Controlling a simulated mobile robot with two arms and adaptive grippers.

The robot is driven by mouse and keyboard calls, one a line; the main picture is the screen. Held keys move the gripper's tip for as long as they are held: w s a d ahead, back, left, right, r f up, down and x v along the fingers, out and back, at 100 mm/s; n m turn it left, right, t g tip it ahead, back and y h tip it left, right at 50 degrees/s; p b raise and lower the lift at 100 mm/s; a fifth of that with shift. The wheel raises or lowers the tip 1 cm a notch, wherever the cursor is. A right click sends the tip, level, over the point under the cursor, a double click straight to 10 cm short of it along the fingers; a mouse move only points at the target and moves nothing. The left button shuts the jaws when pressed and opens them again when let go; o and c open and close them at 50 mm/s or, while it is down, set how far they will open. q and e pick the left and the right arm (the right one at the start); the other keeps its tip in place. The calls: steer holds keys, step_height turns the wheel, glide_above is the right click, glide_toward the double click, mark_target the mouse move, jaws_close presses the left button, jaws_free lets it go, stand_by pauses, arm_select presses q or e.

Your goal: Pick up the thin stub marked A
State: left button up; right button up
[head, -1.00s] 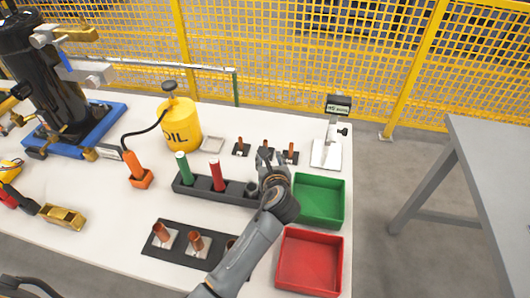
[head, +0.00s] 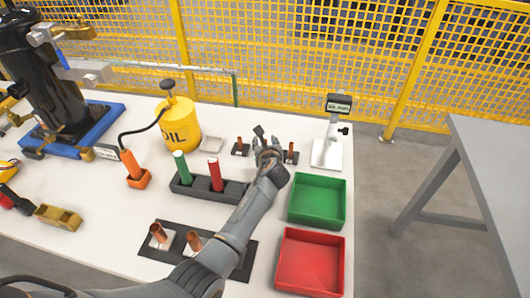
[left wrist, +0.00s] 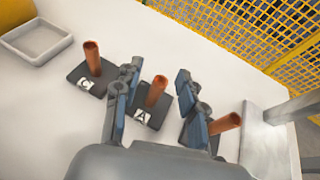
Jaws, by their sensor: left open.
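The thin copper stub marked A (left wrist: 156,91) stands upright on a dark base with a white A label, between two similar stubs, in the left wrist view. My left gripper (left wrist: 159,82) is open, with one finger on each side of this stub and gaps visible between. I cannot tell how far the fingertips are above the base. In the head view my left gripper (head: 265,138) covers the middle stub. The stub marked C (left wrist: 92,60) stands to the left, and another stub (left wrist: 226,123) stands to the right, close to the right finger. My right gripper is not in view.
A grey square dish (left wrist: 35,42) lies left of the stubs. A digital gauge stand (head: 327,153) is to their right. Green (head: 318,200) and red (head: 310,262) trays, a black rack (head: 196,190) and a yellow oil can (head: 181,128) surround the area.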

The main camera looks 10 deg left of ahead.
arm_select(q)
steer(key=shift+c, duration=0.2)
jaws_close()
steer(key=shift+r, duration=0.15)
